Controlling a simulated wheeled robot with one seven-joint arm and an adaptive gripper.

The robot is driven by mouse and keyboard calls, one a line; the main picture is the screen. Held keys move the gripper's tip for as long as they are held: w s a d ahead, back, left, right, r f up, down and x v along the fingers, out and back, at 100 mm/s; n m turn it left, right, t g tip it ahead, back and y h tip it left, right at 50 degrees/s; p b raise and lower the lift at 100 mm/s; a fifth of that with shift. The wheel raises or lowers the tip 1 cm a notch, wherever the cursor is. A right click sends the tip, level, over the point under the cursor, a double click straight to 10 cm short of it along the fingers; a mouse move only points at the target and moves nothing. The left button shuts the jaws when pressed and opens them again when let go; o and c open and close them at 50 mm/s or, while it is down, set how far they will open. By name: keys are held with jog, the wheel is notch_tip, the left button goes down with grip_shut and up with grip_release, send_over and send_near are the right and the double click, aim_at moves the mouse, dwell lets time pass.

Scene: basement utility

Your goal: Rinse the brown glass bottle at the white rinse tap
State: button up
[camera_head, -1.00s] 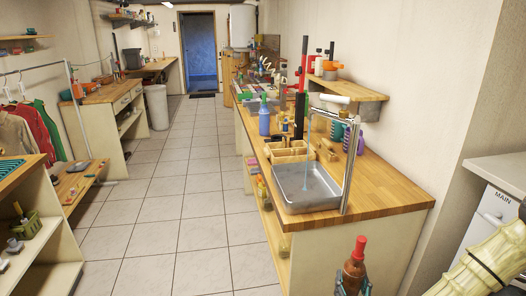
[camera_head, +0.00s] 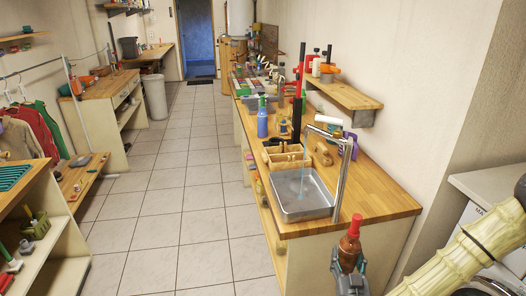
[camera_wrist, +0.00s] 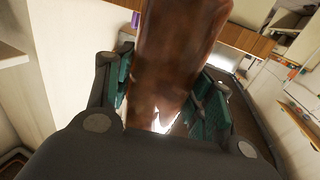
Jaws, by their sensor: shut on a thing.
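The brown glass bottle (camera_head: 348,248) with a red top stands roughly upright in my gripper (camera_head: 349,268), at the bottom right of the head view. In the wrist view the bottle (camera_wrist: 172,55) fills the middle, with the green-padded fingers of my gripper (camera_wrist: 165,95) on both sides of it. My gripper is shut on the bottle. The pale metallic rinse tap (camera_head: 342,180) rises at the right of a metal basin (camera_head: 307,212). A thin bluish stream falls from its spout into the basin. The bottle is in front of the counter's near end, outside the basin. Its base is hidden.
The wooden counter (camera_head: 378,202) carries a wooden divided box (camera_head: 286,155) and a blue bottle (camera_head: 262,122) behind the basin. A wall shelf (camera_head: 345,93) overhangs its right side. A white appliance (camera_head: 487,184) stands at the right. The tiled aisle (camera_head: 170,200) is clear.

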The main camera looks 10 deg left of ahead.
jog(key=shift+s+a+f+n, duration=0.25)
jog(key=shift+a+n, duration=0.25)
jog(key=shift+n, duration=0.1)
jog(key=shift+s+a+f+n, duration=0.1)
jog(key=shift+a+f+n, duration=0.1)
jog(key=shift+n, duration=0.1)
jog(key=shift+d, duration=0.1)
jog(key=shift+d+r+n, duration=0.1)
jog(key=shift+d+n, duration=0.05)
jog(key=shift+n, duration=0.35)
jog(key=shift+w+d+r+n, duration=0.3)
jog(key=shift+d+r+n, duration=0.15)
jog(key=shift+r, duration=0.2)
